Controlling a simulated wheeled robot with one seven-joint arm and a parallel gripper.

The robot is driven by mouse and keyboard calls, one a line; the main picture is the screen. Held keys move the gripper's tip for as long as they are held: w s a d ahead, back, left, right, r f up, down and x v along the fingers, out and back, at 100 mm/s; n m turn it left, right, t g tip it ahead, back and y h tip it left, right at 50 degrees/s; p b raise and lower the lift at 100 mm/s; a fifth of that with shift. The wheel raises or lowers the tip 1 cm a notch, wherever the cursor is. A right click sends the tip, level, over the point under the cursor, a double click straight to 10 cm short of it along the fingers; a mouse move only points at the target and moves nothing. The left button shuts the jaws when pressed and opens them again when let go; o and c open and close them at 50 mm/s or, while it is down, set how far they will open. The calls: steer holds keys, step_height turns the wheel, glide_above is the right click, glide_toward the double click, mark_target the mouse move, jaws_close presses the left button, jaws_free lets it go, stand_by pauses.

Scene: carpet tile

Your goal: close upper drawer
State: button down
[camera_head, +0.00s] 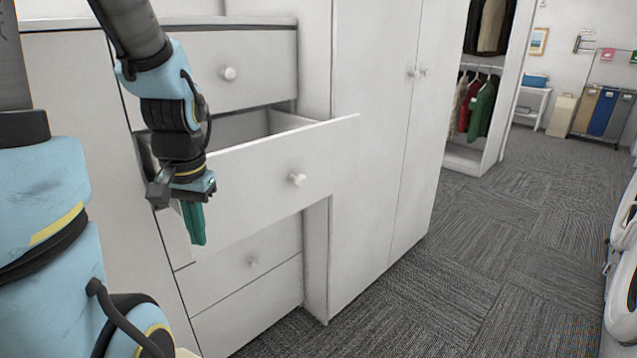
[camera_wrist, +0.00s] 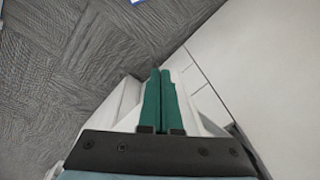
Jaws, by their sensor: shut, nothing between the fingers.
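A white dresser has a drawer with a round white knob (camera_head: 297,180) pulled well out; this open drawer (camera_head: 255,185) is the second from the top. The top drawer (camera_head: 245,68) above it looks shut, and its knob (camera_head: 229,73) shows. My gripper (camera_head: 195,222) points down in front of the left part of the open drawer's front panel. Its green fingers are together and hold nothing. In the wrist view the green fingers (camera_wrist: 161,100) lie side by side, with white drawer surfaces around them. I cannot tell whether they touch the panel.
Lower drawers (camera_head: 245,265) below are shut. A tall white wardrobe (camera_head: 380,110) stands to the right of the dresser. Grey carpet (camera_head: 480,260) is clear in front and to the right. A white object (camera_head: 622,260) stands at the right edge.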

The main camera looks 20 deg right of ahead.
steer(key=d+r+m+t+y+b, duration=0.15)
steer(key=d+r+m+t, duration=0.25)
steer(key=d+m, duration=1)
steer(key=d+r+m+t+y, duration=0.2)
steer(key=d+r+m+t, duration=0.2)
steer(key=d+m, duration=1)
steer(key=n+p, duration=0.2)
steer(key=p, duration=0.1)
glide_toward(304, 186)
steer(key=x, duration=0.5)
steer(key=shift+w+a+f, duration=0.1)
steer(key=shift+w+f, duration=0.25)
steer(key=shift+w, duration=0.05)
